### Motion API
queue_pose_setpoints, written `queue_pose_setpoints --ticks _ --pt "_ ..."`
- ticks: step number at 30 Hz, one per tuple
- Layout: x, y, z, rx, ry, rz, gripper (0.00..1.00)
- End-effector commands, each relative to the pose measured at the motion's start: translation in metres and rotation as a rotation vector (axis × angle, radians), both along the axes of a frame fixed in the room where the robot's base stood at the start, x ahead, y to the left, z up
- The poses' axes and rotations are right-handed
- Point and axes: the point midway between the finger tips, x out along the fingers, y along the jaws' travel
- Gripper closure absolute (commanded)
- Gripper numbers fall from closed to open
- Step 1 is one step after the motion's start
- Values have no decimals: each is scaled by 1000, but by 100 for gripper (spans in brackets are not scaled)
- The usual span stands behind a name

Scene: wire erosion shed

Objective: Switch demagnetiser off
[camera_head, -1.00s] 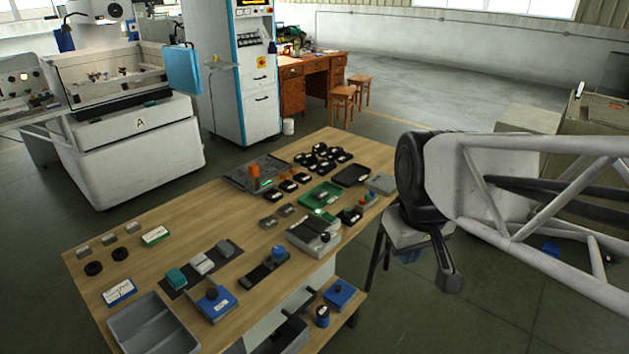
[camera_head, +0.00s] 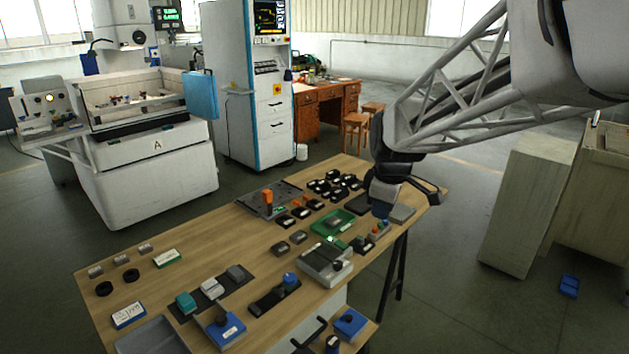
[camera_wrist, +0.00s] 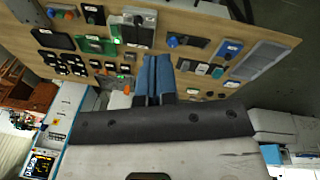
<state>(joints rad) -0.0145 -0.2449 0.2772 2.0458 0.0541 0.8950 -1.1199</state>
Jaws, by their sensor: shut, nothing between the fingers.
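No label I can read names the demagnetiser. My gripper (camera_head: 381,210) is over the right part of the bench, above and beyond that unit. Its blue fingers (camera_wrist: 157,66) are together and empty in the wrist view. I cannot tell whether they touch anything.
The wooden bench (camera_head: 215,253) holds a green tray (camera_head: 333,222), several black parts, an orange-topped unit (camera_head: 267,198) and a blue-knobbed black base (camera_head: 275,292). A grey tray (camera_head: 152,335) lies at the front left. Bare wood shows around the left side.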

Motion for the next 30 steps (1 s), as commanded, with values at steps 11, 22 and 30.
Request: queue_pose_setpoints --ticks 11,22,30 --pt "85 8 -29 -37 3 324 100" --pt "164 17 -69 -69 -1 644 100" --pt "217 24 -107 -89 -8 876 100"
